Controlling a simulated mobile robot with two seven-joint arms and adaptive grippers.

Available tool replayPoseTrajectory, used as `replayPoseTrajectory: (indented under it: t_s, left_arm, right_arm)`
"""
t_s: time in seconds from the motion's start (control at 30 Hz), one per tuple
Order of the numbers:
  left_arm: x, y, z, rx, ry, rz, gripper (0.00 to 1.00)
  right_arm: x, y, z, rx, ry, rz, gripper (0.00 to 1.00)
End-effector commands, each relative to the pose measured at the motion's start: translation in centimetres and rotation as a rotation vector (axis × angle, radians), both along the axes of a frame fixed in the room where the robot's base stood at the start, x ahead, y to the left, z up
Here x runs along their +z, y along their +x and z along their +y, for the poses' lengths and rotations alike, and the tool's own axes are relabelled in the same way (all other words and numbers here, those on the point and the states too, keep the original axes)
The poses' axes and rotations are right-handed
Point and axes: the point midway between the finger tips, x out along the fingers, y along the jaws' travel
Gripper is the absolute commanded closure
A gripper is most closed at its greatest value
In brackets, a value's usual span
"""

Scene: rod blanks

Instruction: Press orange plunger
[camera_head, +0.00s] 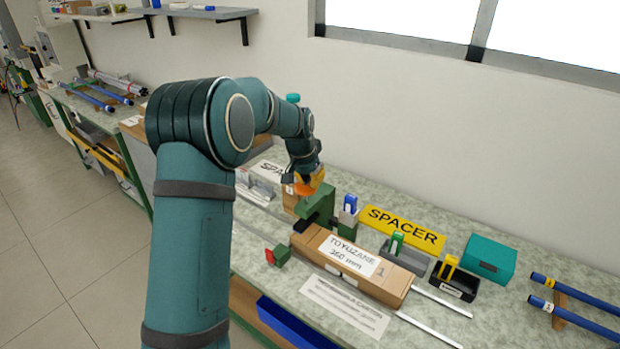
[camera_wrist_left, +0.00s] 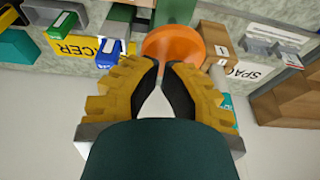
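The orange plunger (camera_head: 303,188) is a round orange cap on a green fixture (camera_head: 318,207) on the bench. In the left wrist view the plunger (camera_wrist_left: 172,44) shows as an orange disc just beyond my fingertips, with part of the green fixture (camera_wrist_left: 175,10) behind it. My left gripper (camera_head: 306,180) is right at the plunger, and its yellow fingers come together at the tips (camera_wrist_left: 162,68) with nothing held between them. The fingertips overlap the disc's lower edge in that view; I cannot tell whether they touch it. My right gripper is not in view.
A cardboard box (camera_head: 349,274) labelled TOYUZANE lies in front of the fixture. A blue-topped holder (camera_head: 348,217), a yellow SPACER sign (camera_head: 402,229) and a teal box (camera_head: 490,258) stand to the right. A small red and green block (camera_head: 277,256) lies near the bench's front edge.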

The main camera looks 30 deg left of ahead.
Motion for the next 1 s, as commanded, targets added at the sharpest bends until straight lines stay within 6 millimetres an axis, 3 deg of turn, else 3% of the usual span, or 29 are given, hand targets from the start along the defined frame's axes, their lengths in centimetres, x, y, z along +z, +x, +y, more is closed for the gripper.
replayPoseTrajectory:
  t_s: [0.13,0.43,0.83,1.0]
  left_arm:
    - [-0.9,0.0,0.0,0.0,0.0,0.002,1.0]
    - [-5.5,-0.1,0.0,0.0,-0.001,0.004,1.0]
    - [-5.3,-0.1,0.0,0.0,-0.001,0.004,1.0]
    - [-3.7,-0.1,-0.1,0.0,-0.001,0.003,1.0]
  right_arm:
    - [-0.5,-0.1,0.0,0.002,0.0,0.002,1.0]
    - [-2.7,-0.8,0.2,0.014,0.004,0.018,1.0]
    - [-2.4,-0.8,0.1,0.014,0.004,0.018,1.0]
    - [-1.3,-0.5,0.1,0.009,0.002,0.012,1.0]
